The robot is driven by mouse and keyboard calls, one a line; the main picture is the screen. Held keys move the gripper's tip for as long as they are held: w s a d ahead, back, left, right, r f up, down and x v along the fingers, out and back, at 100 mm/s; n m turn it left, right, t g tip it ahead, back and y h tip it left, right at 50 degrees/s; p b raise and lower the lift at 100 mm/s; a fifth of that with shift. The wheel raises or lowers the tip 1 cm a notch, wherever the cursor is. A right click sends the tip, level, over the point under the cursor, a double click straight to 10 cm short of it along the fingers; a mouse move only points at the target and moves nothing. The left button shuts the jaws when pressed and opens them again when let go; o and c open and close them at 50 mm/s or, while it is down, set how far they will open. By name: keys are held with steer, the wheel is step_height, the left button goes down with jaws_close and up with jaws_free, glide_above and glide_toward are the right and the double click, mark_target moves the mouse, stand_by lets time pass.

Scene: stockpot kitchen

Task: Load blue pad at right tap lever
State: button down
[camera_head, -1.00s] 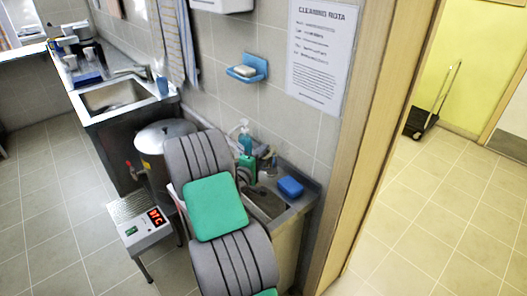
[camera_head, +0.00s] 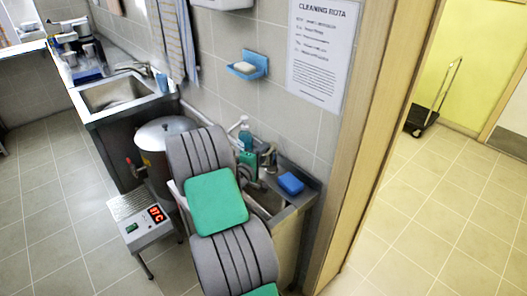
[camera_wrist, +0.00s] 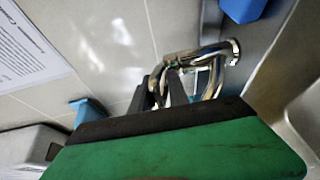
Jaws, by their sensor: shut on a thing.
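The blue pad (camera_head: 290,184) lies on the right edge of the small sink. Part of it shows at the top of the wrist view (camera_wrist: 243,8). The chrome tap (camera_head: 268,157) stands at the back of that sink, and its bent metal fills the middle of the wrist view (camera_wrist: 212,72). My gripper (camera_wrist: 163,84) has its dark fingers at the tap's lever end and appears shut on it. The pad is apart from the gripper.
A blue soap dish (camera_head: 246,66) is on the wall above the sink. A pump bottle (camera_head: 245,138) stands left of the tap. A wooden door frame (camera_head: 375,130) borders the right.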

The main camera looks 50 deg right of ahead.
steer(key=shift+w+d+r, duration=0.15)
steer(key=shift+r, duration=0.5)
steer(key=shift+d+r, duration=0.15)
steer(key=shift+r, duration=0.25)
steer(key=c, duration=1.5)
jaws_free()
steer(key=shift+f, duration=0.55)
steer(key=a, duration=0.2)
steer(key=s+a+b, duration=0.1)
steer(key=a, duration=0.2)
steer(key=a+b, duration=0.1)
steer(key=a, duration=0.1)
steer(key=shift+s+a+r, duration=0.25)
steer(key=shift+a+r, duration=0.15)
